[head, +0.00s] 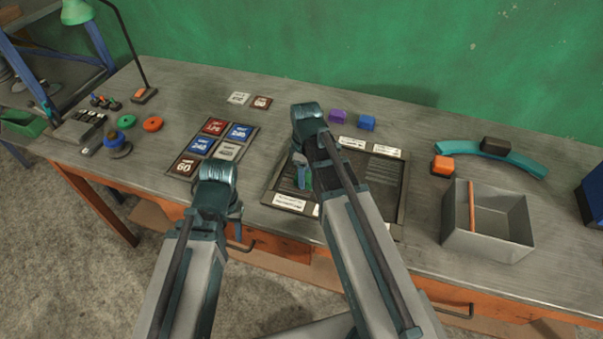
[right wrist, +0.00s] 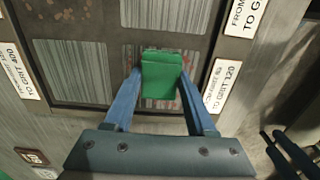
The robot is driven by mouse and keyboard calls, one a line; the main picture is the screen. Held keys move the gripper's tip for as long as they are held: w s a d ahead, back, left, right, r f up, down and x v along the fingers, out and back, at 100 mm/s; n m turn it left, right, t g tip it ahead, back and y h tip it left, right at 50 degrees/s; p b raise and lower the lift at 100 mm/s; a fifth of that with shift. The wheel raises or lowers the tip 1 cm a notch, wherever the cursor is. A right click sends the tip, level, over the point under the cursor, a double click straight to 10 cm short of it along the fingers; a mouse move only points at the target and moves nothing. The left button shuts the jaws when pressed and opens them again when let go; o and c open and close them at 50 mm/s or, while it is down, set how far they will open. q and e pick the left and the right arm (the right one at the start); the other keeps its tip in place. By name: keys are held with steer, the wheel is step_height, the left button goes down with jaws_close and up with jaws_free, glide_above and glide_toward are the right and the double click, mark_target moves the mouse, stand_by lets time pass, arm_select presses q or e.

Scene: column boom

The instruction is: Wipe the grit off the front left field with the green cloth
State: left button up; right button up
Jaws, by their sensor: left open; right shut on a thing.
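The green cloth (right wrist: 162,76) is pinched between the blue fingers of my right gripper (right wrist: 160,85). It is over the front left field (right wrist: 140,65) of the dark framed board (head: 400,205); whether it touches is hard to tell. Reddish-brown grit specks (right wrist: 133,52) show beside the cloth on that field. In the head view my right arm hides much of the board, and the right gripper (head: 304,182) shows at its left part. My left gripper (head: 237,228) is open and empty, off the board's front left, by the table edge.
Brown specks (right wrist: 65,14) also lie on another field of the board. A plate of red, blue and grey cards (head: 212,147) lies left of the board. A grey open bin (head: 487,222) stands right.

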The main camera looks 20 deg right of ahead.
steer(key=shift+w+a, duration=0.55)
steer(key=shift+a, duration=0.2)
steer(key=shift+w+a, duration=0.55)
steer(key=shift+a, duration=0.2)
steer(key=shift+s+d, duration=0.1)
steer(key=shift+s+d, duration=0.5)
steer(key=shift+d, duration=0.15)
step_height(320, 180, up, 9)
steer(key=p, duration=0.9)
steer(key=shift+f, duration=0.1)
